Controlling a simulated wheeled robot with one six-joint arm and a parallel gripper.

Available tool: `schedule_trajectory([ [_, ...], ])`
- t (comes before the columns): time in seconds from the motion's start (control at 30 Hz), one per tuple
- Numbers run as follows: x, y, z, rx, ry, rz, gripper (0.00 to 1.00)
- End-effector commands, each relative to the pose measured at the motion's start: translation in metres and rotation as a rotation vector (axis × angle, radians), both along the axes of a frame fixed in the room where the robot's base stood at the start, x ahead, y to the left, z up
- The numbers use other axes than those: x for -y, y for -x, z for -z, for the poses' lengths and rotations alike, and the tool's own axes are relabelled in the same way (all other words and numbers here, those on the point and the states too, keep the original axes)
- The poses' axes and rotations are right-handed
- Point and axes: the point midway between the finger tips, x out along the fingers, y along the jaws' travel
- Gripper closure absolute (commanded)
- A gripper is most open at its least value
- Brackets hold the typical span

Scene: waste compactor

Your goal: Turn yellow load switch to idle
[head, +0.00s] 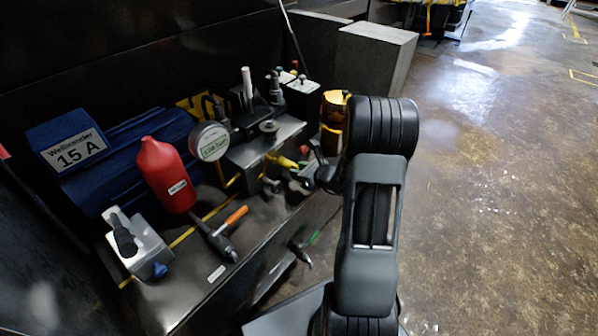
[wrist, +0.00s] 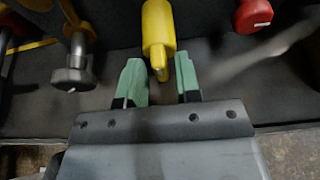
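The yellow load switch (wrist: 158,35) is a thick yellow cylinder with a narrower tip, seen at the top middle of the wrist view. In the head view a small yellow handle (head: 284,162) shows on the front of the grey metal box, partly crowded by my gripper. My gripper (wrist: 162,80) has two green fingers, spread apart and empty. The switch's tip lies between the fingertips in the picture, with gaps on both sides. I cannot tell the depth between them. In the head view my gripper (head: 310,178) is close to the handle, mostly dark and small.
A silver knob (wrist: 75,72) is left of the switch and a red knob (wrist: 253,14) is right. A blurred grey bar (wrist: 265,50) crosses at right. On the bench are a red bottle (head: 165,175), a round gauge (head: 210,141) and an orange-handled hammer (head: 222,232). Open floor lies right.

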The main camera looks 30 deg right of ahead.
Motion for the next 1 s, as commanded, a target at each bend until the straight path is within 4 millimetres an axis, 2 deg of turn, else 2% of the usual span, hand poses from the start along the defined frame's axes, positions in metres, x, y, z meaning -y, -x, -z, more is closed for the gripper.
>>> schedule_trajectory([
  [0.1, 0.000, 0.000, 0.000, 0.000, -0.001, 0.001, 0.61],
  [0.33, 0.001, 0.001, 0.000, -0.001, -0.001, 0.003, 0.61],
  [0.47, 0.006, 0.010, -0.006, -0.001, -0.001, 0.005, 0.61],
  [1.0, 0.044, 0.096, -0.045, -0.001, 0.000, 0.006, 0.61],
])
